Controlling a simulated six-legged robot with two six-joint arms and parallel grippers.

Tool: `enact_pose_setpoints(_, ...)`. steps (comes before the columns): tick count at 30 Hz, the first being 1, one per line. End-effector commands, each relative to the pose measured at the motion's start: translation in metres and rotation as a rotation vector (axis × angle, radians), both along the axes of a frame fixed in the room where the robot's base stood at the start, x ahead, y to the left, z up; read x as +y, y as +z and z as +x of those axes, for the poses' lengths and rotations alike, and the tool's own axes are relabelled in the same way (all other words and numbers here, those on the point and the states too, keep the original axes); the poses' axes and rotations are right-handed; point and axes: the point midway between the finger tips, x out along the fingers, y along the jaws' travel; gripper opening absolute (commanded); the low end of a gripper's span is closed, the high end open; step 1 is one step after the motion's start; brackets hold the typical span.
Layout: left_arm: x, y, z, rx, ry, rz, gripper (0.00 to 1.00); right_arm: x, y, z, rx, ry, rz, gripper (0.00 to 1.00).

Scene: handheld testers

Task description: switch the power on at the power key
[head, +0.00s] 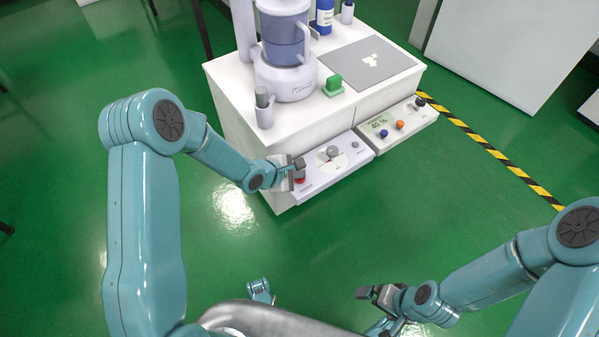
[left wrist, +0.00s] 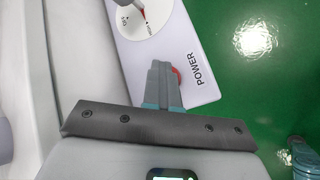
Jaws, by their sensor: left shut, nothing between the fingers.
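The left tester panel (head: 325,172) is a pale slanted box on the front of the white cabinet. A red power key (head: 300,181) shows at its left end, partly hidden by my left gripper (head: 298,165). In the left wrist view, a bit of the red key (left wrist: 176,74) shows just behind the fingertips (left wrist: 162,66), beside the word POWER. My left gripper is shut and empty, its tips over the key; whether they touch it I cannot tell. My right gripper (head: 375,292) is low at the front, away from the panel; its jaw opening is unclear.
The left panel also has a grey knob (head: 333,151) on a white dial. A second tester (head: 408,128) with a screen and blue and orange knobs adjoins it at right. A blender (head: 285,60) and a green block (head: 333,85) stand on the cabinet (head: 237,119). Green floor lies open around.

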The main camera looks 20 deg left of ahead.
Motion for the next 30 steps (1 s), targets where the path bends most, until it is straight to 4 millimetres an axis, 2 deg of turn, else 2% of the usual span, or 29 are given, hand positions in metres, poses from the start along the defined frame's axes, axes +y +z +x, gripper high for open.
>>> enact_pose_setpoints(1, 0.0, -0.009, -0.005, 0.021, -0.001, 0.001, 0.0, 0.0, -0.001, 0.0, 0.0, 0.0, 0.0, 0.98)
enact_pose_setpoints(3, 0.0, -0.01, -0.005, 0.021, 0.0, 0.0, 0.0, 0.0, -0.001, 0.0, 0.0, 0.0, 0.0, 0.98)
enact_pose_setpoints(11, 0.0, -0.01, -0.005, 0.021, 0.002, 0.0, 0.0, 0.0, -0.001, 0.0, 0.0, 0.0, 0.0, 0.98)
enact_pose_setpoints(19, 0.001, -0.004, -0.005, 0.021, 0.002, 0.0, 0.0, 0.0, 0.01, 0.0, 0.0, 0.0, 0.0, 0.98)
enact_pose_setpoints(30, 0.001, -0.004, -0.006, 0.021, 0.002, 0.0, 0.0, 0.002, 0.008, -0.002, 0.005, 0.009, 0.002, 0.98)
